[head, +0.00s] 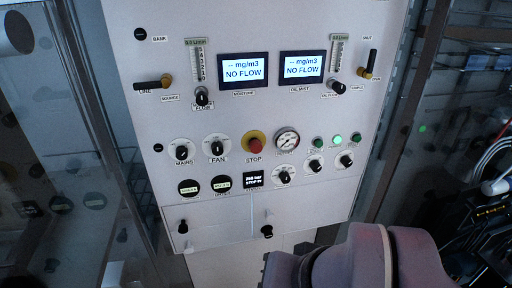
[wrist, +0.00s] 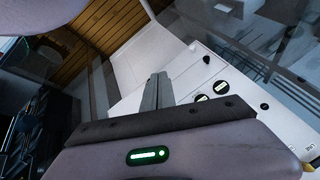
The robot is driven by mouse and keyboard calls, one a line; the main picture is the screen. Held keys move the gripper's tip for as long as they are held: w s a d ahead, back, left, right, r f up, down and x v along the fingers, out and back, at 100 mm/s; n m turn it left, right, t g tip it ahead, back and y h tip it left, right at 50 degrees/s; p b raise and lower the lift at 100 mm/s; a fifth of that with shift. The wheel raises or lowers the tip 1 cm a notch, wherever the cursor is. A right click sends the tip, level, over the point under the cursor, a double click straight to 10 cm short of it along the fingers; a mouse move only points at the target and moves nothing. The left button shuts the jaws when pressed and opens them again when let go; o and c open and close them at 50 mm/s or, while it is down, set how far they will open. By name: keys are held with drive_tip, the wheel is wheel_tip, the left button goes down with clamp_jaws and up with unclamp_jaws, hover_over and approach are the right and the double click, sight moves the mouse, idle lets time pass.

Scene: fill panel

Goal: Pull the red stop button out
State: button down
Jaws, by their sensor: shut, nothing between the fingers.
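The red stop button (head: 255,146) sits on a yellow surround in the middle of the white panel (head: 300,110), above the label STOP. A small dark display (head: 252,181) below it carries white text that seems to read "STOP IN". In the wrist view my gripper (wrist: 158,78) has its fingers together with nothing between them. It points toward the panel's lower part, and the stop button does not show there. In the head view only my arm shows at the bottom right, and the fingertips are hidden.
Knobs MAINS (head: 181,150) and FAN (head: 217,148) are left of the button, and a round gauge (head: 287,141) is close on its right. Two NO FLOW screens (head: 243,69) are above. Glass doors flank the panel. Dark equipment and cables (head: 490,200) are at the right.

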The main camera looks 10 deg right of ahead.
sight(256, 148)
drive_tip(key=c, duration=2.1)
unclamp_jaws()
